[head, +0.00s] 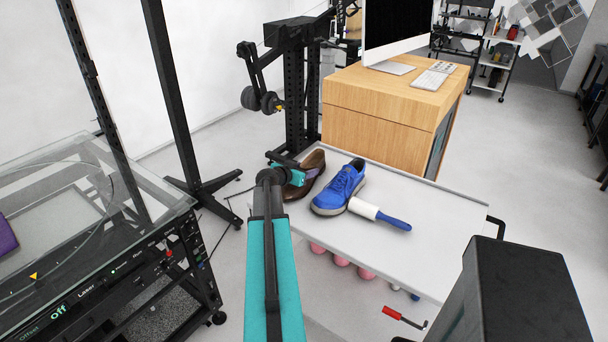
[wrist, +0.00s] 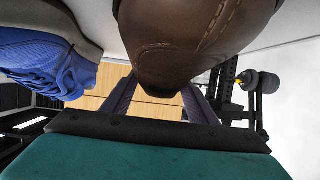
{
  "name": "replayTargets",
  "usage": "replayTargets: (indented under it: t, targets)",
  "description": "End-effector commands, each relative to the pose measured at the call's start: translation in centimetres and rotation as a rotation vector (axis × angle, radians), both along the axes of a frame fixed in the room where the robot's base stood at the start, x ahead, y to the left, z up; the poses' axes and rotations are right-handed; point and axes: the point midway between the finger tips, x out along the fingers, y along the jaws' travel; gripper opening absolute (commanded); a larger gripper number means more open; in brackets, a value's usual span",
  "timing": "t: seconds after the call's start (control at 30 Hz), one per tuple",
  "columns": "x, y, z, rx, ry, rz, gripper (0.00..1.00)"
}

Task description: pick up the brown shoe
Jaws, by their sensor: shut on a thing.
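The brown shoe (head: 316,158) is at the left end of the white cart top (head: 440,240), left of the blue shoe (head: 338,190). My gripper (head: 301,176) is at its side and partly covers it in the head view. In the wrist view the brown shoe (wrist: 185,35) fills the upper middle, and its narrow end sits between the two fingers of my gripper (wrist: 158,104), which are shut on it. The blue shoe (wrist: 45,65) is close by on the left in that view. I cannot tell whether the brown shoe touches the cart top.
A lint roller (head: 382,214) with a blue handle lies right of the blue shoe. A wooden desk (head: 375,120) with a monitor stands behind the cart. A black stand (head: 301,90) rises just beyond the shoes. A glass-topped machine (head: 90,210) is at the left.

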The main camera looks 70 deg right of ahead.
Motion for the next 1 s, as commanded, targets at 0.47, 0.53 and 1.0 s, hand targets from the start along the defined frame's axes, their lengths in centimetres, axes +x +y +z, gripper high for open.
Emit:
replayTargets:
  t: [0.47, 0.53, 1.0]
  targets:
    - [0.0, 0.0, 2.9, -0.003, -0.001, -0.001, 0.20]
    - [-0.1, 0.0, 3.7, -0.003, -0.001, -0.002, 0.20]
    - [-0.1, -0.1, 8.9, -0.003, 0.000, -0.001, 0.20]
